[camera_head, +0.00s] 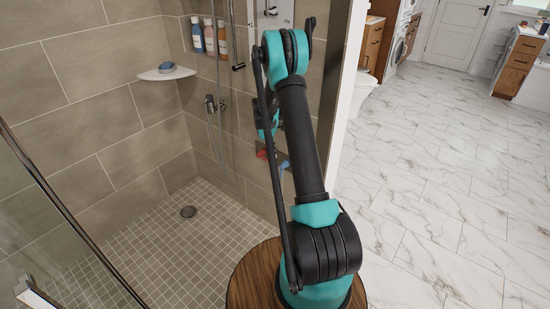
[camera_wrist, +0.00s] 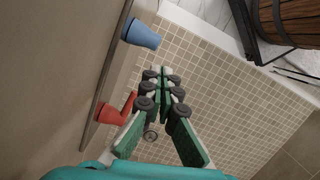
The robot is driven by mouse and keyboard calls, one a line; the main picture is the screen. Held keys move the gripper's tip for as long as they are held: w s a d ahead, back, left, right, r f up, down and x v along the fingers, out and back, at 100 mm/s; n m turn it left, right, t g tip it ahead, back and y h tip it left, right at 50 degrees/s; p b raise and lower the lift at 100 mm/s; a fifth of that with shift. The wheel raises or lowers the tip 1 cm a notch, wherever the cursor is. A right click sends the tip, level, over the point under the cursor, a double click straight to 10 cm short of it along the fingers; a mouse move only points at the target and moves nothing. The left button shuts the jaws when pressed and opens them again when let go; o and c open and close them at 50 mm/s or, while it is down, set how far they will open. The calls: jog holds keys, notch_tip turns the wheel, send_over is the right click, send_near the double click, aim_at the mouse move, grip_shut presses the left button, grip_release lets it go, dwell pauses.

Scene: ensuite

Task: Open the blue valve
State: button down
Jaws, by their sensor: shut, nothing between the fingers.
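The blue valve (camera_wrist: 141,34) is a tapered knob on the shower wall, in the upper left of the wrist view. In the head view, the blue valve (camera_head: 284,165) is a small patch just left of my arm. A red valve (camera_wrist: 112,112) with a lever sits on the same wall, lower in the wrist view; it also shows in the head view (camera_head: 262,155). My gripper (camera_wrist: 162,75) is shut and empty. In the wrist view its fingertips appear right of the two valves, below the blue one, apart from both. My arm hides most of the gripper in the head view.
Bottles (camera_head: 209,38) stand higher up. A glass panel edge (camera_head: 70,215) crosses the left. The tiled shower floor (camera_head: 130,240) and marble floor (camera_head: 430,190) are clear.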

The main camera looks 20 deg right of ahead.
jog(key=w, duration=0.1)
jog(key=w+a+r, duration=0.1)
jog(key=w, duration=0.1)
jog(key=shift+w+a+r, duration=0.2)
jog(key=shift+a+r, duration=0.15)
jog(key=shift+r, duration=0.05)
jog(key=s+d+x, duration=0.1)
jog(key=x, duration=1.1)
jog(key=shift+s+d, duration=0.3)
